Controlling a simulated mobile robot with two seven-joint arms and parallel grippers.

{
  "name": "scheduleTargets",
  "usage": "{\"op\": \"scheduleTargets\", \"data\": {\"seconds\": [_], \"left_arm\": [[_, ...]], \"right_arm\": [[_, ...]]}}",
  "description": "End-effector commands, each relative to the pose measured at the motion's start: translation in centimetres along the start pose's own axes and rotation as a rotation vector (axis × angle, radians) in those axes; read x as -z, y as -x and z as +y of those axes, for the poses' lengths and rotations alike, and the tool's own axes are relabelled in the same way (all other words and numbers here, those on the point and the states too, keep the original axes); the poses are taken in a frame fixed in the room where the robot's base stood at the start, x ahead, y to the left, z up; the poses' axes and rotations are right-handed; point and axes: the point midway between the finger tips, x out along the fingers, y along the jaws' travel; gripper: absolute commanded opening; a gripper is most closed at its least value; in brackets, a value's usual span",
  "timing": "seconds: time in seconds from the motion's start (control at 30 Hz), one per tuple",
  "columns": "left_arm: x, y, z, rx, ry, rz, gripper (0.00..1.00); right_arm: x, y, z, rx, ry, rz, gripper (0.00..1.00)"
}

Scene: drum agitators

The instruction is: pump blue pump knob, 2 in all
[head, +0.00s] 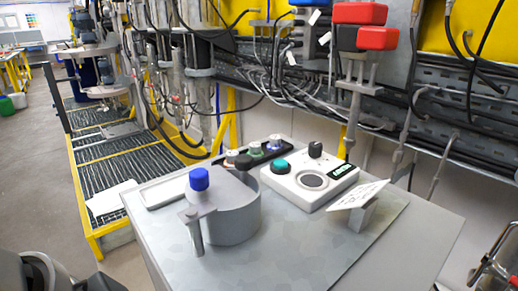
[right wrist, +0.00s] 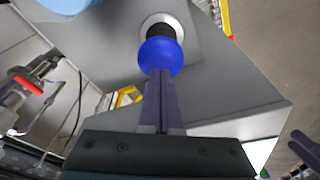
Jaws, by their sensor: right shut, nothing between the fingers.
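A round blue knob (right wrist: 160,57) on a short black neck with a silver ring shows in the right wrist view, on a grey surface. My right gripper (right wrist: 160,75) is shut and empty. Its fingertips overlap the knob's edge in the picture; I cannot tell whether they touch it. Purple-grey fingers, likely my left gripper (right wrist: 304,148), show at the right wrist view's right edge. Their opening is unclear.
The pot (head: 236,222) stands on a grey pedestal top (head: 300,250). A white control box (head: 310,182) with a green and a black knob and a tilted white card (head: 358,194) are to its right. Cables and pipes line the wall behind.

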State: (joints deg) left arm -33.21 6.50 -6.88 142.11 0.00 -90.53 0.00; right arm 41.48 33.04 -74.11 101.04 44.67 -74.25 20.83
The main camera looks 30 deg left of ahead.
Motion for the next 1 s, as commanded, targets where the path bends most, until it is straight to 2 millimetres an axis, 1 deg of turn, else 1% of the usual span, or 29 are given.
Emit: {"op": "scheduleTargets", "data": {"seconds": [0.17, 1.0], "left_arm": [[-0.1, -0.3, -0.1, 0.002, -0.002, 0.0, 0.5], [-0.8, -2.5, -0.2, 0.007, -0.009, -0.002, 0.5]], "right_arm": [[-0.1, -0.4, 0.0, 0.0, 0.0, 0.0, 0.0], [-0.9, -4.2, 0.0, 0.0, 0.0, -0.002, 0.0]]}}
